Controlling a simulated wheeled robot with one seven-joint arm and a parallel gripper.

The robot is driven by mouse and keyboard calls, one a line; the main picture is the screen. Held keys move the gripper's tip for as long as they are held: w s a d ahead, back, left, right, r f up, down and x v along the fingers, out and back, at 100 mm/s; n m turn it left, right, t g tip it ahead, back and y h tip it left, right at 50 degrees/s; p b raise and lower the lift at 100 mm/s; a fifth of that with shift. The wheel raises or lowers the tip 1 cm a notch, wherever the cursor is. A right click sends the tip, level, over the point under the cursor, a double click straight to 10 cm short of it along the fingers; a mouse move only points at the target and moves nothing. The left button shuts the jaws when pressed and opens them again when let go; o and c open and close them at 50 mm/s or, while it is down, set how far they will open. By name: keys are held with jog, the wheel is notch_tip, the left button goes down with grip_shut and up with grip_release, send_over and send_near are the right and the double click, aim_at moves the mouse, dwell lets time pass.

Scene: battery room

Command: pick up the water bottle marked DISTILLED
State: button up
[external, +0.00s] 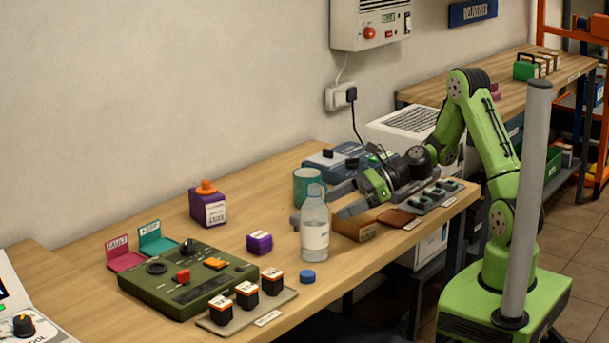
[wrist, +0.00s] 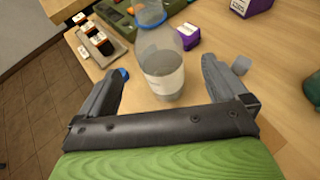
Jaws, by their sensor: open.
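A clear plastic water bottle (external: 314,232) with a pale label stands upright on the wooden bench; its label is too small to read. In the wrist view the bottle (wrist: 160,65) stands ahead of my gripper, roughly centred between the two fingers. My gripper (external: 318,207) is open, its grey fingers stretched left toward the bottle. In the wrist view my gripper (wrist: 163,82) holds nothing, and the fingers are spread wide on either side. I cannot tell whether the fingertips reach the bottle's sides.
A blue cap (external: 308,276) lies in front of the bottle and a purple block (external: 259,242) sits left of it. A teal mug (external: 307,186) stands behind. A green tester (external: 188,279) and a tray of small cells (external: 247,311) are farther left. A wooden block (external: 353,228) is below my gripper.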

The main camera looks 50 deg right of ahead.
aim_at(302, 220)
jog(key=b+x, duration=0.2)
jog(key=x, duration=0.7)
jog(key=shift+a, duration=0.15)
jog(key=shift+r, duration=0.1)
jog(key=c, duration=1.3)
jog(key=shift+o, duration=0.2)
jog(key=shift+r, duration=0.1)
